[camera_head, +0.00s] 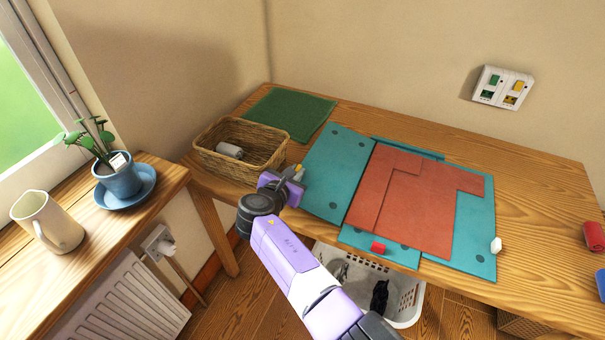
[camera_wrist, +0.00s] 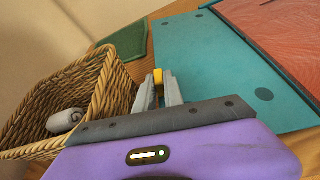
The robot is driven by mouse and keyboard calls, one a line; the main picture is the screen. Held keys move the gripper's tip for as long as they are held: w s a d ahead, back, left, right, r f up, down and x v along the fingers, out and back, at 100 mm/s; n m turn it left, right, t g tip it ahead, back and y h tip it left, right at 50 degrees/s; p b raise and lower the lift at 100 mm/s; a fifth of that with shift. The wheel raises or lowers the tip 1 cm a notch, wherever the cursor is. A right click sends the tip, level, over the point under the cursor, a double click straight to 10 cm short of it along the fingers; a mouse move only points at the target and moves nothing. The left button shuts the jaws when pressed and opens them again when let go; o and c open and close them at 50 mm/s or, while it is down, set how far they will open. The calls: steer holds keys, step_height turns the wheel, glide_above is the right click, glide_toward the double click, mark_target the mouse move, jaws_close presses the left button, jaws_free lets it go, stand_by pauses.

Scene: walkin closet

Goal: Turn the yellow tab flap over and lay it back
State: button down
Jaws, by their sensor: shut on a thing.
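A teal folding board lies on the wooden table with a red cloth (camera_head: 410,205) spread over its middle. Its left flap (camera_head: 333,165) is teal with dark round spots and no cloth on most of it; it also fills the upper right of the wrist view (camera_wrist: 225,60). My gripper (camera_head: 297,175) is at this flap's left edge. In the wrist view its fingers (camera_wrist: 160,90) are closed on the small yellow tab (camera_wrist: 158,76). Whether the flap is slightly raised I cannot tell. A red tab (camera_head: 378,248) is on the front flap and a white tab (camera_head: 496,245) on the right one.
A wicker basket (camera_head: 215,135) holding a grey-white roll (camera_head: 230,150) stands close left of my gripper. A green mat (camera_head: 290,112) lies behind. Red (camera_head: 594,236) and blue items sit at the right edge. A white laundry basket (camera_head: 407,300) stands below the table.

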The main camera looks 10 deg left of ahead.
steer(key=shift+w+a+f+n+b, duration=0.15)
steer(key=shift+f+b, duration=0.25)
steer(key=shift+f, duration=0.2)
steer(key=shift+s+a+f+n+b, duration=0.15)
steer(key=shift+f+b, duration=0.2)
steer(key=shift+f, duration=0.2)
steer(key=shift+w+f+b, duration=0.1)
steer(key=shift+f+b, duration=0.6)
steer(key=shift+a, duration=0.1)
steer(key=c, duration=1.4)
jaws_free()
steer(key=shift+f, duration=0.1)
steer(key=shift+c, duration=0.2)
steer(key=shift+p+v, duration=1.5)
steer(key=shift+v, duration=2.5)
steer(key=shift+w+a, duration=0.1)
steer(key=shift+a, duration=0.15)
